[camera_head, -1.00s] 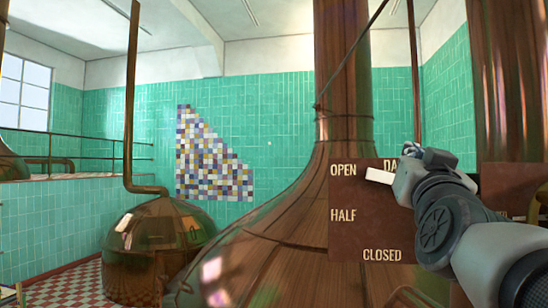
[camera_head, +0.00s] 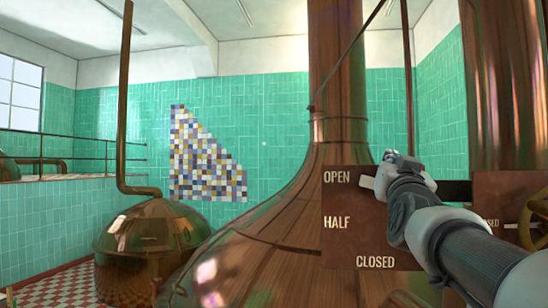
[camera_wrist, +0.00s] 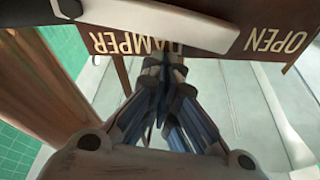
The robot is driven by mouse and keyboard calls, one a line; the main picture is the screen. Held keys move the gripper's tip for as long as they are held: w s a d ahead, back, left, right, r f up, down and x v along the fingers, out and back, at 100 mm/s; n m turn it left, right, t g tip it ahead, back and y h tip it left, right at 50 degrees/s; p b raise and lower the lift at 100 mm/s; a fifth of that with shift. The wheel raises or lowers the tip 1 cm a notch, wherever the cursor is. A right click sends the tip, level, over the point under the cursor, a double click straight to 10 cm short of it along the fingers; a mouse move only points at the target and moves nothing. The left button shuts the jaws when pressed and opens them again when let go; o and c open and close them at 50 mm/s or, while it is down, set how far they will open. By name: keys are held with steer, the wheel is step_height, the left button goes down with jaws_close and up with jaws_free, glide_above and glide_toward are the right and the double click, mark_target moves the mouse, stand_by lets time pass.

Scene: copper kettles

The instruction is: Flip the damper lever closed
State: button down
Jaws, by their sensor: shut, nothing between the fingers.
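The damper plate (camera_head: 337,255) is a brown panel lettered OPEN, HALF and CLOSED, in front of the big copper kettle. The white end of the damper lever (camera_head: 367,182) shows just right of OPEN; my arm hides the rest. My gripper (camera_head: 392,156) is at the plate's top edge, up and right of the lever end. In the wrist view the plate (camera_wrist: 215,50) is upside down, reading DAMPER and OPEN, and the white lever (camera_wrist: 150,22) crosses it. My gripper (camera_wrist: 163,72) is shut and empty, its tips by the plate edge near DAMPER. Contact with the lever cannot be told.
The large copper kettle (camera_head: 290,235) stands behind the plate, with a smaller one (camera_head: 150,240) at left. A second brown plate (camera_head: 488,205) and a brass handwheel (camera_head: 536,222) are at right, partly behind my arm. Open room lies above the plate.

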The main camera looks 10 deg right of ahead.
steer(key=shift+a+f, duration=0.25)
steer(key=shift+f, duration=0.6)
steer(key=shift+s+a, duration=0.1)
steer(key=shift+s, duration=0.05)
